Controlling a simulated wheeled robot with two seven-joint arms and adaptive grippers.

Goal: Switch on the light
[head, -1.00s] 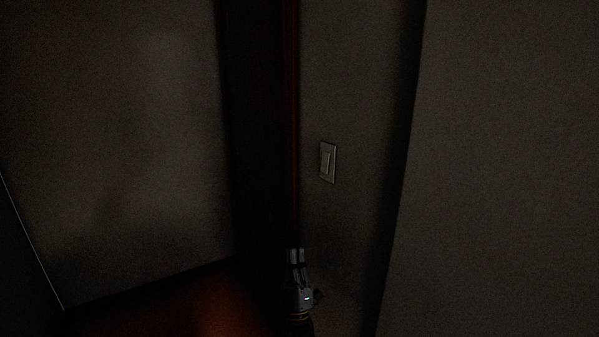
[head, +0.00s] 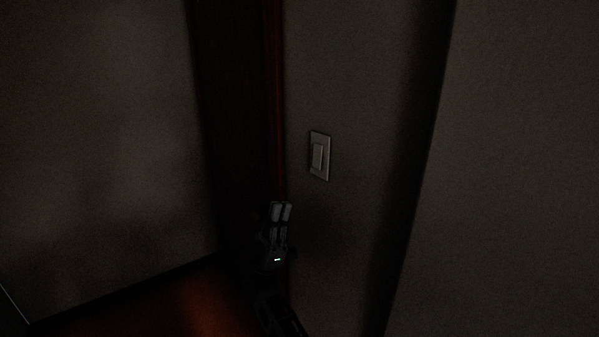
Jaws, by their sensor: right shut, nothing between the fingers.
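A light switch (head: 319,156) with a pale rectangular plate and a rocker is on the narrow wall, right of the dark red door frame. The room is dark. My right gripper (head: 281,211) is below and to the left of the switch, its fingers together and pointing up. It is apart from the switch in the picture and holds nothing. My left gripper is not in view.
The dark red door frame (head: 275,100) stands just left of the switch. A wall corner juts out on the right, with a wide wall (head: 510,170) beyond it. The reddish-brown floor (head: 190,305) shows at the lower left.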

